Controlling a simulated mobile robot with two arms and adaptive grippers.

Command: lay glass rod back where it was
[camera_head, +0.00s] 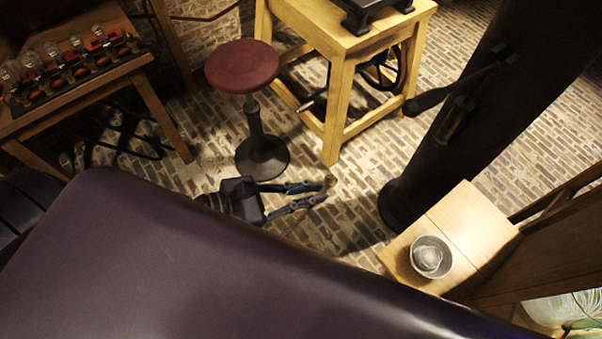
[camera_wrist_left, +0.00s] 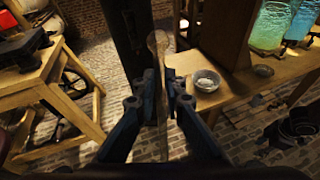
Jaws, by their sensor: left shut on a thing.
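My left gripper (camera_head: 322,190) hangs over the brick floor in the head view, its arm partly hidden behind my dark body. In the left wrist view my left gripper (camera_wrist_left: 165,85) is shut on the glass rod (camera_wrist_left: 159,50), a thin pale rod with a wider upper end. The rod stands roughly upright in that picture, between the two fingers. In the head view only a small pale bit near the fingertips may be the rod. My right gripper is not in view.
A wooden bench (camera_head: 462,228) at the right bears a round bowl (camera_head: 431,257). A black column (camera_head: 470,110), red stool (camera_head: 242,66) and yellow wooden stand (camera_head: 341,100) surround open floor.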

